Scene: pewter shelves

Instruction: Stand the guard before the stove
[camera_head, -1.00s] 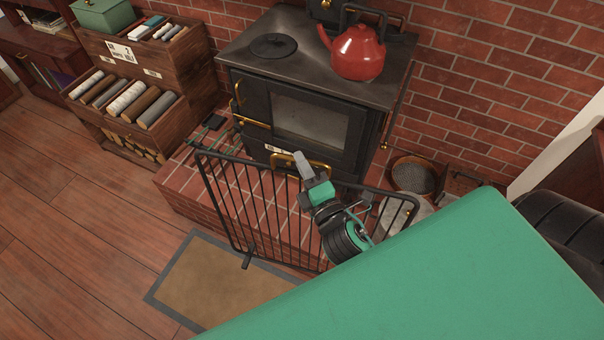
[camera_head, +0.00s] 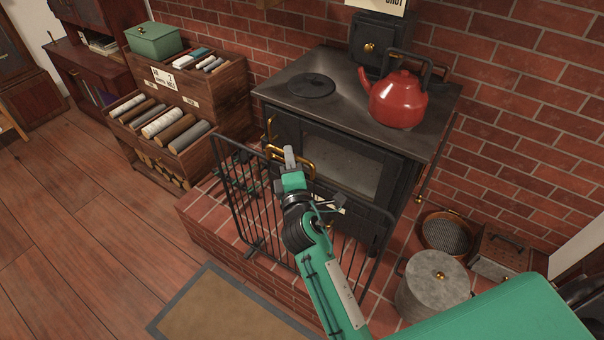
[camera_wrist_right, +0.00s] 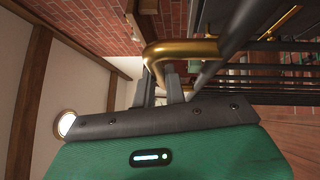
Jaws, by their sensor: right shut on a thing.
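The guard (camera_head: 238,205) is a black frame of thin upright bars with a brass handle (camera_head: 311,173) on its top rail. It is upright in front of the black stove (camera_head: 345,165), over the brick hearth. I cannot tell whether its feet touch. My right gripper (camera_head: 290,158) is shut on the guard at the brass handle. In the right wrist view, the fingers (camera_wrist_right: 165,85) close at the brass handle (camera_wrist_right: 185,47). My right forearm hides part of the guard's middle. My left gripper is not in view.
A red kettle (camera_head: 398,98) stands on the stove. A lidded grey pot (camera_head: 437,287) and a round sieve-like pan (camera_head: 447,234) sit right of it. Wooden crates (camera_head: 165,130) stand left. A mat (camera_head: 225,308) lies before the hearth (camera_head: 225,238). The left floor is clear.

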